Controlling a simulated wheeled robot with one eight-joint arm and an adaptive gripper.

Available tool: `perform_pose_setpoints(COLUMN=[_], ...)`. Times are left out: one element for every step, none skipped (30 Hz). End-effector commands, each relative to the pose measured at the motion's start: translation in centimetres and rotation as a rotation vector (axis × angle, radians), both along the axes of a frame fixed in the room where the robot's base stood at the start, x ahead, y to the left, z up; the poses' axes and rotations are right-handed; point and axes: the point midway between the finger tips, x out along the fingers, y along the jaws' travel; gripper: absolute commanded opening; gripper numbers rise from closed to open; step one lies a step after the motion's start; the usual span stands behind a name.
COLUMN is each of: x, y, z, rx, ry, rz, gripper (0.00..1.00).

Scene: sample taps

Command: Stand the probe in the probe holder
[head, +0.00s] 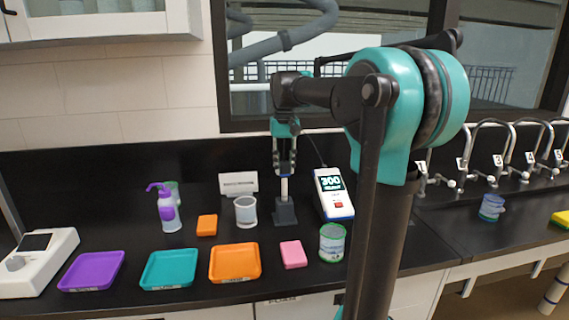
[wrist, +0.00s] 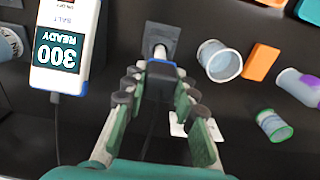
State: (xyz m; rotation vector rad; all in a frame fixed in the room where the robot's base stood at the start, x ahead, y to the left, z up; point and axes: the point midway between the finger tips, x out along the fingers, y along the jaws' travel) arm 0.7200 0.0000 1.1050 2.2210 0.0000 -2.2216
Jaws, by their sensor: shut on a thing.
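My gripper (head: 284,168) points down and is shut on the dark-blue head of the probe (wrist: 160,80). The probe's white shaft (head: 284,188) hangs upright below the fingers. The probe holder (head: 285,213), a dark grey block on a wider base, stands directly beneath on the counter. The shaft's lower end meets the holder's top; I cannot tell how deep it sits. In the wrist view the holder (wrist: 161,35) shows just beyond the shaft, in line with it. A white meter (head: 334,193) reading 300 stands to the right of the holder, with a thin cable.
A clear cup (head: 245,210) and a white sign card (head: 238,183) stand left of the holder. A green-rimmed jar (head: 332,242) and pink block (head: 293,254) are in front. Purple (head: 92,271), teal (head: 170,269) and orange trays (head: 235,263) line the counter front.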

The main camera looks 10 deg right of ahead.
Motion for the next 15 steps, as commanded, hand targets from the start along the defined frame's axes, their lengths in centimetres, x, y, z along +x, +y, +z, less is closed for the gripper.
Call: perform_pose_setpoints(x=[0.0, 0.0, 0.0, 0.0, 0.0, 0.0, 0.0, 0.0, 0.0, 0.0, 0.0, 0.0, 0.0, 0.0, 0.0], y=[0.0, 0.0, 0.0, 0.0, 0.0, 0.0, 0.0, 0.0, 0.0, 0.0, 0.0, 0.0, 0.0, 0.0, 0.0], z=[-0.2, -0.4, -0.5, -0.7, -0.8, -1.0, -1.1, -1.3, -1.4, -1.6, -1.7, -1.9, -2.0, -2.2, -2.4], rx=[0.000, 0.000, 0.000, 0.000, 0.000, 0.000, 0.000, 0.000, 0.000, 0.000, 0.000, 0.000, 0.000, 0.000, 0.000], ry=[0.000, 0.000, 0.000, 0.000, 0.000, 0.000, 0.000, 0.000, 0.000, 0.000, 0.000, 0.000, 0.000, 0.000, 0.000], rz=[0.000, 0.000, 0.000, 0.000, 0.000, 0.000, 0.000, 0.000, 0.000, 0.000, 0.000, 0.000, 0.000, 0.000, 0.000], gripper=[0.01, 0.01, 0.01, 0.01, 0.01, 0.01, 0.01, 0.01, 0.01, 0.01, 0.01, 0.01, 0.01, 0.01, 0.01])
